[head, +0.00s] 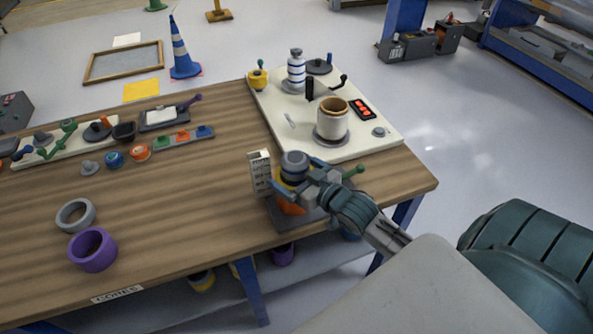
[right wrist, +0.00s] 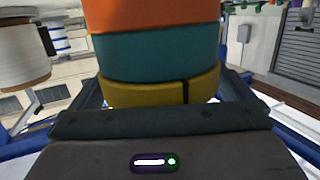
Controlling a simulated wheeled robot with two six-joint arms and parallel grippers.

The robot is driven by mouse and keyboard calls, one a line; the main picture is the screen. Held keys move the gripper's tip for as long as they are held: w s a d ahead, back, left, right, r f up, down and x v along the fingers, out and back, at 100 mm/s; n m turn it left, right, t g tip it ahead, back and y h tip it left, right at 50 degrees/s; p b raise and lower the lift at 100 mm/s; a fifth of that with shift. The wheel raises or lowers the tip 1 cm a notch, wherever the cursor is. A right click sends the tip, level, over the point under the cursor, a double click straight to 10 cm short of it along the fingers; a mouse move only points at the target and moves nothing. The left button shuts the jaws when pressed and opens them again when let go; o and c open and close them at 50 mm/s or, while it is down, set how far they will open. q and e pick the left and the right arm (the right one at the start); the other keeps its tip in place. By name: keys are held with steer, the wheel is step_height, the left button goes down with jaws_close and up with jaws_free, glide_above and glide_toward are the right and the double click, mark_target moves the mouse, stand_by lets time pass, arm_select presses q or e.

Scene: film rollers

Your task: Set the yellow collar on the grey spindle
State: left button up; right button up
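The grey spindle (head: 294,160) stands upright near the table's right front edge, its rounded grey top showing. The yellow collar (head: 285,182) is around the stack just below that top, partly hidden by my right gripper (head: 299,181). In the right wrist view the yellow collar (right wrist: 165,88) has a dark slit and sits between my right gripper's fingers (right wrist: 162,88), which appear to touch its sides. A teal band (right wrist: 160,53) and an orange band (right wrist: 155,15) adjoin it there. Orange also shows low on the stack in the head view. My left gripper is not in view.
A small pale box-like block (head: 260,173) stands just left of the stack. A cream board (head: 378,148) with a white roll (head: 332,126) lies behind. A grey ring (head: 76,215) and purple ring (head: 93,250) lie at left. The table's middle is clear.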

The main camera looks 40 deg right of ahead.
mark_target(305, 179)
steer(key=shift+s, duration=0.15)
steer(key=p+v, duration=0.1)
steer(key=v, duration=0.4)
steer(key=shift+s+r, duration=0.1)
steer(key=shift+s, duration=0.1)
steer(key=shift+p+v, duration=0.7)
steer(key=shift+v, duration=1.85)
steer(key=shift+d, duration=0.1)
